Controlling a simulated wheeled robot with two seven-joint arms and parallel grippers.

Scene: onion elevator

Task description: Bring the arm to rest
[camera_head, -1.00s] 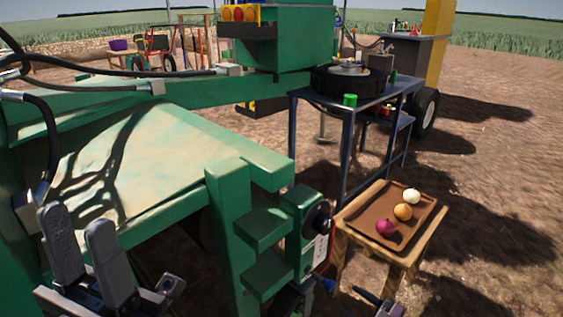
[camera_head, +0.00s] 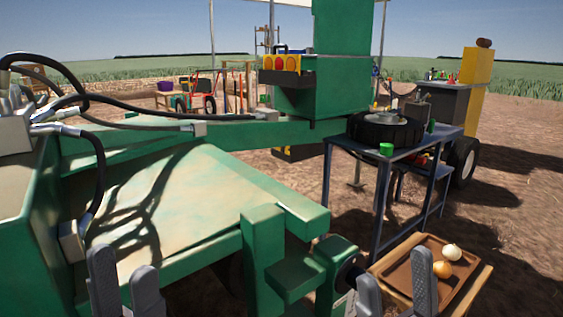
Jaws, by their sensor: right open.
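My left gripper (camera_head: 125,285) is at the bottom left, in front of the green machine (camera_head: 180,210). Its two grey fingers point up with an empty gap between them. My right gripper (camera_head: 396,288) is at the bottom, right of the middle, with its fingers apart and nothing seen held between them. It overlaps the near left part of a brown tray (camera_head: 458,286) in the picture. A white onion (camera_head: 452,252) and an orange-yellow onion (camera_head: 442,269) lie on the tray. A red onion is not visible now.
The tray sits on a small wooden table (camera_head: 481,284). Green machine beams and black hoses (camera_head: 100,165) fill the left. Open soil lies at right.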

